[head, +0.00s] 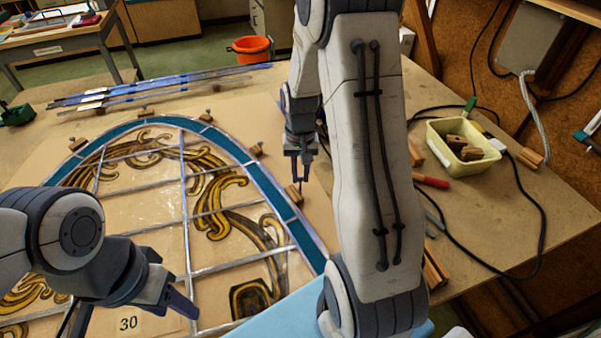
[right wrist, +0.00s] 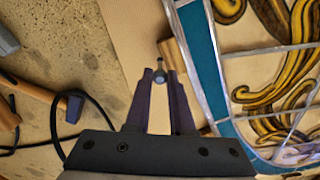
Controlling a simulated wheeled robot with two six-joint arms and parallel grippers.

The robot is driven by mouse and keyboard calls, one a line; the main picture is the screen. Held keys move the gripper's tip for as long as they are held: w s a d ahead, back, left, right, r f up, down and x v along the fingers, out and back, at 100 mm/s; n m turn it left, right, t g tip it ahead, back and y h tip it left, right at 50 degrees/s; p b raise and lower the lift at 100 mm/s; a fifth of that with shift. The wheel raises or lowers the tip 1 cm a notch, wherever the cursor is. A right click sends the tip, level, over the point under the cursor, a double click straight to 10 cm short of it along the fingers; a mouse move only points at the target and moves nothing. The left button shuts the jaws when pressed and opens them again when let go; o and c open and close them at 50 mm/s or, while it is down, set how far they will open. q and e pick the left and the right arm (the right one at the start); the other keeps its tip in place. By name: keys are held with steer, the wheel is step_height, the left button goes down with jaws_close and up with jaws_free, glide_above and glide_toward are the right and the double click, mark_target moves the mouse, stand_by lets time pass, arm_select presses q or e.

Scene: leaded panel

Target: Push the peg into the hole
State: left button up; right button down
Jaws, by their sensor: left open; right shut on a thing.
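My right gripper (head: 300,179) is pointed down at the right edge of the leaded panel (head: 185,190). It is shut on a small peg (head: 300,187), whose dark thin end shows below the fingertips. In the right wrist view the peg (right wrist: 158,78) has a blue-grey round part between the fingertips. A wooden block (head: 292,195) lies beside the panel's blue border, right by the peg; it also shows in the right wrist view (right wrist: 184,75). I cannot make out the hole, or whether the peg touches anything. My left gripper (head: 130,310) is open and empty over the panel's lower left.
Several wooden blocks with pins, such as one at the upper right edge (head: 257,151), surround the panel. Lead strips (head: 160,85) lie behind it. A yellow tub (head: 465,147), black cables and a red-handled tool (head: 431,181) are at right. My right arm hides part of the table.

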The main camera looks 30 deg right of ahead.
mark_target(300, 177)
steer(key=shift+p, duration=0.45)
stand_by(1.2)
steer(key=shift+f+b, duration=0.75)
steer(key=shift+f, duration=0.3)
steer(key=c, duration=0.7)
jaws_free()
steer(key=shift+r, duration=0.1)
step_height(300, 177, up, 10)
steer(key=shift+r+b, duration=0.15)
steer(key=shift+b, duration=0.25)
